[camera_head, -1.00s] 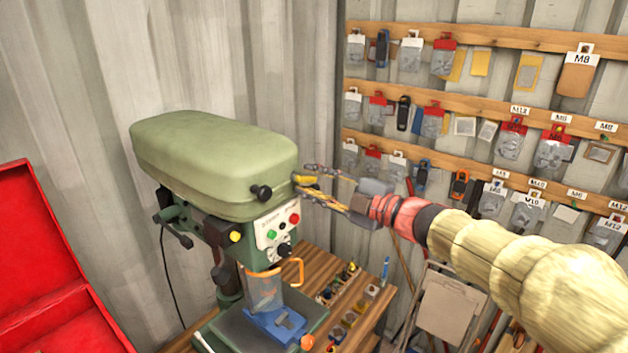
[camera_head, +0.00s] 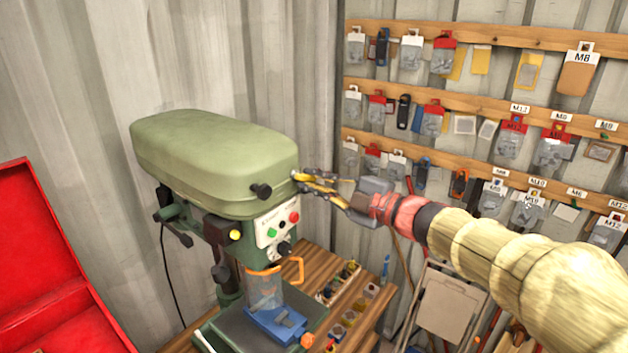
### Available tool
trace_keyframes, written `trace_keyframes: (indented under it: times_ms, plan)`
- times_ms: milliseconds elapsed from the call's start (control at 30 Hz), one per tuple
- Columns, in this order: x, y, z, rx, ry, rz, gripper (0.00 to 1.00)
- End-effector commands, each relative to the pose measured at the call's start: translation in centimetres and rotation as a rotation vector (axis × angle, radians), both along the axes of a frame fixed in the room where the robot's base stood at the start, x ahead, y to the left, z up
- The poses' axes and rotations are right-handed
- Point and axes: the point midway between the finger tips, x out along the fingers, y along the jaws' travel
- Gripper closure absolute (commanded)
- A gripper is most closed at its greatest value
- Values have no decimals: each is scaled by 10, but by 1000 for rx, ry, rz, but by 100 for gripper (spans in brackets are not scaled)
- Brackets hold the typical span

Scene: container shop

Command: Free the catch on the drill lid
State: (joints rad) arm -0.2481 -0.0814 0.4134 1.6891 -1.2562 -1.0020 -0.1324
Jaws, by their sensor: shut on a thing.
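The green drill press lid (camera_head: 210,160) sits down on the drill head at the centre left. A black knob (camera_head: 261,192) stands out from its front end. My gripper (camera_head: 300,180) reaches in from the right, with its fingers at the lid's right front corner. The fingers are closed together on a small yellow catch there, mostly hidden by them. The control panel (camera_head: 278,228) with green and red buttons is just below.
The drill's table with a blue vice (camera_head: 276,322) and orange-framed guard (camera_head: 263,285) stands below. A red case (camera_head: 45,260) is at the left. Racks of hanging bags (camera_head: 510,140) line the right wall. A wooden bench (camera_head: 350,305) holds small parts.

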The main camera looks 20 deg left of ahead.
Motion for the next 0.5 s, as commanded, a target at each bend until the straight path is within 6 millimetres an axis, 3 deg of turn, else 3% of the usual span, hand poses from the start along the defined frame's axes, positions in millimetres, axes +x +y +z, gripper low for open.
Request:
trace_keyframes:
  times_ms: [500]
  plan:
    - [2, 0, 2, -93, -222, 1, 100]
